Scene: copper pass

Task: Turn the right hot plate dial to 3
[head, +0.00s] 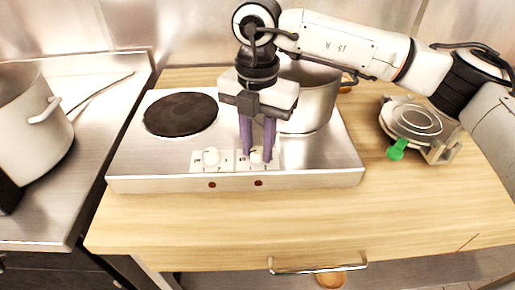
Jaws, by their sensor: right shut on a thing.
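The silver hot plate (130,165) sits on the wooden counter with two white dials on its front. The left dial (211,157) is uncovered. The right dial (257,156) is between the purple fingertips of my right gripper (257,154), which points down from above and is shut on it. The fingers hide part of this dial and its scale, so I cannot read its setting. My left gripper is not in view.
A steel pot (318,105) stands on the right burner behind my right gripper. The left burner (181,114) is bare. A metal device with a green handle (397,149) stands to the right. A large pot (30,125) is at the far left. The front wooden counter (220,225) is clear.

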